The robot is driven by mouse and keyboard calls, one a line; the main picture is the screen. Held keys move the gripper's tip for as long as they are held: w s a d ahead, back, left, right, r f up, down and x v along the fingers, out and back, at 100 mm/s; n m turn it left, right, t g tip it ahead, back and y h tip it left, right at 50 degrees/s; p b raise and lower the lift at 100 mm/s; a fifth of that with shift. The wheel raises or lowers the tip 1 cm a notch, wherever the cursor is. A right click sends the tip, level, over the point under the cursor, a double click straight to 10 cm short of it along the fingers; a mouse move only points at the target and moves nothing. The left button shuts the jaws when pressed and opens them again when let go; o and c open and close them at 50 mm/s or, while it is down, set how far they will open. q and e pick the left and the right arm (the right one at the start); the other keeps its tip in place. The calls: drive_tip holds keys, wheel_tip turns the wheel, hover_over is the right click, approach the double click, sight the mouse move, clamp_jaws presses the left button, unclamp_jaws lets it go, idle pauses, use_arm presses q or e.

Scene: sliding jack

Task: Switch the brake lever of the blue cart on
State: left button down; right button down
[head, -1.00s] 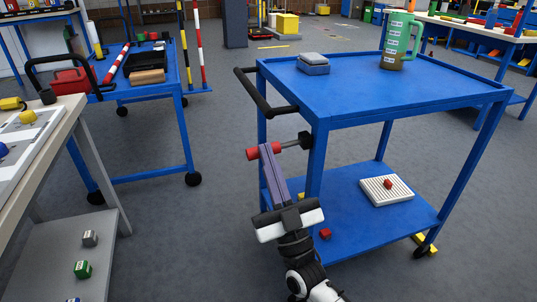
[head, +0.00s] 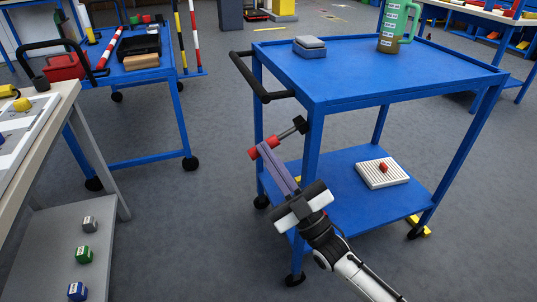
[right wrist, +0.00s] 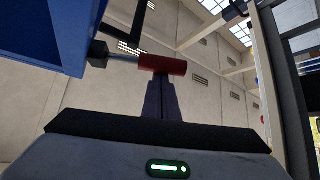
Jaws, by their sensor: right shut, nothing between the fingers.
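The blue cart (head: 400,72) stands right of centre in the head view. Its brake lever sits by the near-left leg: a black block (head: 300,124), a grey rod (head: 285,134) and a red crossbar handle (head: 272,142). The rod slopes down to the left from the block. My right gripper (head: 264,149) is shut, its purple fingers reaching up to the handle and covering its middle. In the right wrist view the red handle (right wrist: 163,64) lies across the fingertips, not between them; they look touching or very close. My left gripper is not in view.
A grey-blue box (head: 309,47) and a green jug (head: 394,25) stand on the cart top. A ribbed white tray (head: 384,174) with a red cube is on its lower shelf. A workbench (head: 50,115) stands at left, another blue cart (head: 135,75) behind. Floor between is clear.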

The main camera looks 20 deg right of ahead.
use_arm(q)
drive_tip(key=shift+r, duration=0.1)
use_arm(e)
drive_tip(key=shift+f, duration=0.1)
